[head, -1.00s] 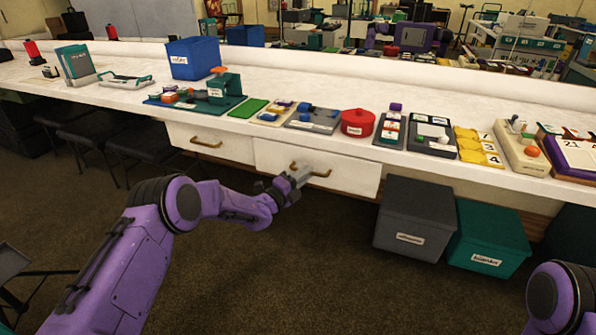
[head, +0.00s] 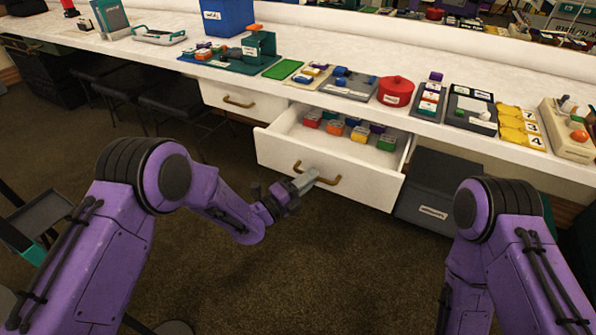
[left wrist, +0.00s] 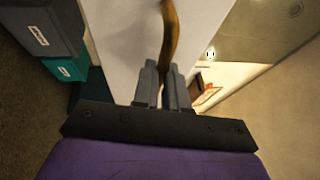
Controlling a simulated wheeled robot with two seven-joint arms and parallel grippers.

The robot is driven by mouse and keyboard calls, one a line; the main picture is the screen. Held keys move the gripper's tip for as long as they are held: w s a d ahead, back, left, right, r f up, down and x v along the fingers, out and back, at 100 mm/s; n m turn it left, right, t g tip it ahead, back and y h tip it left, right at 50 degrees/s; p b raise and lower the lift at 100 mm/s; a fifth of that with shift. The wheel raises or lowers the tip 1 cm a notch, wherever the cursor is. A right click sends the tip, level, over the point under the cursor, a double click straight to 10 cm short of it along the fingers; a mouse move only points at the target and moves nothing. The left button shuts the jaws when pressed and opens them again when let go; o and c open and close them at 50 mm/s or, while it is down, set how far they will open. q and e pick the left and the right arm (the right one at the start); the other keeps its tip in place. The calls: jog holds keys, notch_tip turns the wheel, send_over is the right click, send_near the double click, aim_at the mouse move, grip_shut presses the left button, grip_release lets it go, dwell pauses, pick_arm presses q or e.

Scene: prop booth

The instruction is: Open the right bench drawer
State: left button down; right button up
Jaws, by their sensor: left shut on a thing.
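The right bench drawer (head: 330,175) is pulled out from under the white bench, with colored blocks showing inside. Its brass handle (head: 331,181) is on the front panel. My left gripper (head: 308,180) is shut on this handle. In the left wrist view the handle (left wrist: 171,35) runs between the two grey fingers (left wrist: 164,88). My right arm shows at the right of the head view, but its gripper is out of the picture.
A closed left drawer (head: 240,100) sits beside the open one. A dark grey box (head: 437,190) stands under the bench, right of the drawer. The benchtop (head: 300,55) holds a blue bin (head: 228,17), a red pot (head: 395,91) and several trays. Open carpet lies in front.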

pick_arm(q)
jog(key=shift+s+a, duration=0.1)
jog(key=shift+s, duration=0.1)
jog(key=c, duration=1.2)
grip_release()
jog(key=v, duration=1)
jog(key=shift+s+a+b, duration=0.2)
jog(key=shift+b, duration=0.2)
